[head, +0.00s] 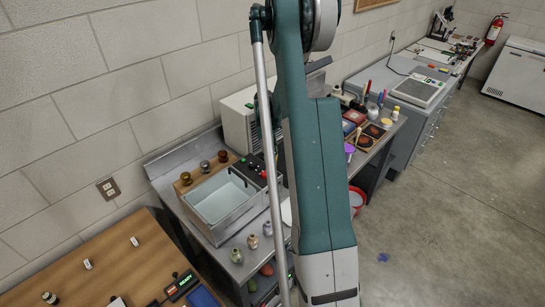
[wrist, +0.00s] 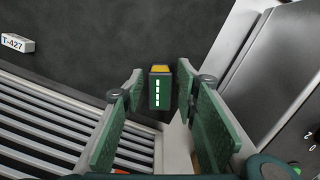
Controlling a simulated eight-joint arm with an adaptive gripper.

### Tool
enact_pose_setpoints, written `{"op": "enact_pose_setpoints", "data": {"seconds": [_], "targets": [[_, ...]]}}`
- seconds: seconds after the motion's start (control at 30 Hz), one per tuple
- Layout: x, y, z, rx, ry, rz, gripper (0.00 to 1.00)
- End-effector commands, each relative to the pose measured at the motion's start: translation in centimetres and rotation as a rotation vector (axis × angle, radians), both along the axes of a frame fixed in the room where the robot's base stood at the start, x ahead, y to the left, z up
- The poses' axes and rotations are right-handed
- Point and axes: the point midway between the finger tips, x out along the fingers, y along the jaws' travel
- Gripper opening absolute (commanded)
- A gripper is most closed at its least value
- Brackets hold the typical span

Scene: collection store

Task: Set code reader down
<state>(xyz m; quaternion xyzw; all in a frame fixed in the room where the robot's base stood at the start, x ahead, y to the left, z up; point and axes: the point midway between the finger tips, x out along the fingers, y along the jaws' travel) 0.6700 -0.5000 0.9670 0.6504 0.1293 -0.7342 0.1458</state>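A small dark device with a yellow top and a column of white marks, which looks like the code reader (wrist: 160,88), shows in the middle of the wrist view. It lies between the fingertips of my gripper (wrist: 160,92) or just past them. The green finger pads stand apart on either side, with a narrow gap visible beside the device, so the gripper looks open. Whether the device rests on a surface is unclear. In the head view my arm fills the centre and the gripper is not visible.
In the wrist view, a slatted metal surface (wrist: 55,115) lies at left, a T-427 tag (wrist: 17,43) beyond it, and a grey panelled unit (wrist: 285,60) at right. In the head view, a steel basin (head: 219,200) and small vases (head: 252,241) occupy the bench; the floor (head: 450,210) is mostly clear.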

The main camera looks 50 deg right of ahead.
Motion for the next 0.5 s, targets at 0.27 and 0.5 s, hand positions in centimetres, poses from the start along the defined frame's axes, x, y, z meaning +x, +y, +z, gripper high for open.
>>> {"op": "enact_pose_setpoints", "data": {"seconds": [0.27,0.5], "targets": [[0.1,0.0,0.9,0.0,0.0,0.0,0.3],[0.3,0.2,3.4,0.0,0.0,0.001,0.3]]}}
